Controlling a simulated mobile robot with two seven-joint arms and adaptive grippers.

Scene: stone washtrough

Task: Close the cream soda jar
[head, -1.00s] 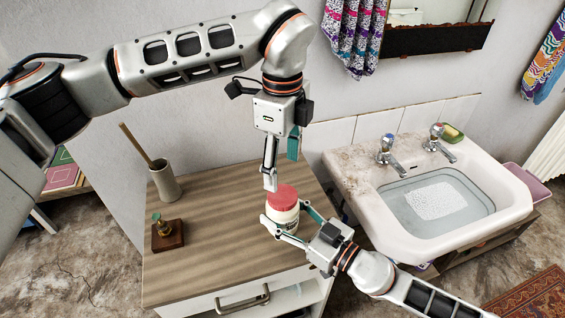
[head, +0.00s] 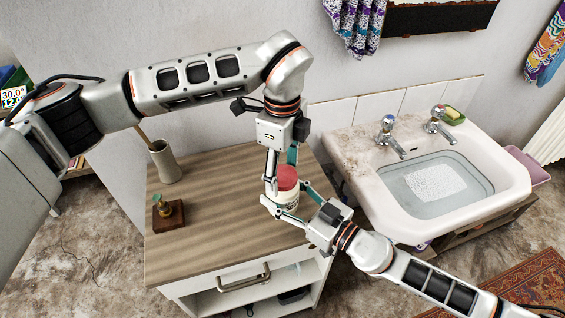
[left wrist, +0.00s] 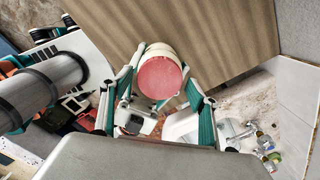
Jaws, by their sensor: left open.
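The cream soda jar (head: 284,199) is a pale jar with a pinkish-red lid (head: 286,176) on top. It stands upright near the right edge of the wooden cabinet top. My left gripper (head: 281,183) points down from above, open, with its fingers at either side of the lid. In the left wrist view the lid (left wrist: 159,77) lies between the fingers, and the pale jar body (left wrist: 161,51) shows behind it. My right gripper (head: 292,203) comes from the lower right, with its fingers against both sides of the jar body. The lid's seating is too small to judge.
The wooden cabinet top (head: 205,235) is mostly clear. A filled white sink (head: 360,190) with two taps is at the right.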

